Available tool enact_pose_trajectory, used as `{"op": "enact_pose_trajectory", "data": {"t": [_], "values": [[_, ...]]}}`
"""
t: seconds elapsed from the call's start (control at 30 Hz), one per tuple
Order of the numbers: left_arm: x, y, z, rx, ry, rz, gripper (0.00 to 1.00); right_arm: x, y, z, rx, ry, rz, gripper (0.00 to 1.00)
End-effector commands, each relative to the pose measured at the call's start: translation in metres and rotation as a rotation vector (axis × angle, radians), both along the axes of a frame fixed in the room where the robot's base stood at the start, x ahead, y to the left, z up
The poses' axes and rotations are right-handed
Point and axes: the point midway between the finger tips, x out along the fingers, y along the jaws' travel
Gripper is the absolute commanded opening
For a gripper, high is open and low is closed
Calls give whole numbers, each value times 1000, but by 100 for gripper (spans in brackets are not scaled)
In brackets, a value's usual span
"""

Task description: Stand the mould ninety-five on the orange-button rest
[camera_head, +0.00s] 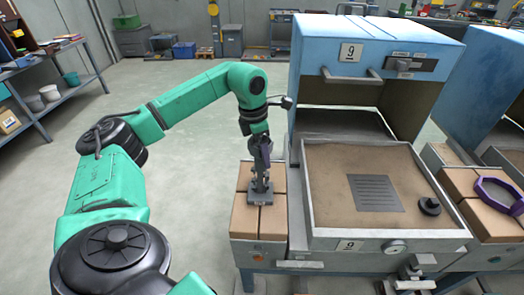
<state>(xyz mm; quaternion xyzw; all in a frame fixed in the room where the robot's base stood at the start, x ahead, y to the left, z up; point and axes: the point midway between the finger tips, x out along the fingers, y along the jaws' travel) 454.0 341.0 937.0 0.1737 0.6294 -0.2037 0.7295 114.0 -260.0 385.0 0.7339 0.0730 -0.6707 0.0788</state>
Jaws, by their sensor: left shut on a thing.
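My left gripper (262,172) points down over the brick-topped rest (245,217) at the left of the oven, which has a small orange button (258,257) on its front. The gripper is shut on a grey mould (260,198) with a flat, squarish base. The mould is upright, with its base at the brick surface near the middle of the rest. I cannot tell whether the base touches the bricks or hangs just above them. No number is readable on it, and the gripper hides its upper part. My right gripper is not in view.
The blue oven (385,40) marked 9 stands open behind its sandy bed (330,190), which holds a dark slatted plate (375,193) and a black knob-like piece (429,206). A purple ring (498,194) lies on another brick rest at right. A shelf (60,92) stands far left.

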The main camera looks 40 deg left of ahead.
Motion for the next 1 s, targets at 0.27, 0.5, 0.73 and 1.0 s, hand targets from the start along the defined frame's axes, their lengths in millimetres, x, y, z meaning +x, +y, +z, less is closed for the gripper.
{"op": "enact_pose_trajectory", "data": {"t": [0.27,0.5,0.73,1.0], "values": [[0,0,-2,1,-1,0,85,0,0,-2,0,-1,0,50],[0,0,-2,1,-1,0,100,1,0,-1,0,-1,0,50],[-2,2,26,-1,-5,0,100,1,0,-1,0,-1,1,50],[-11,8,99,-1,-5,0,100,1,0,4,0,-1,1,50]]}}
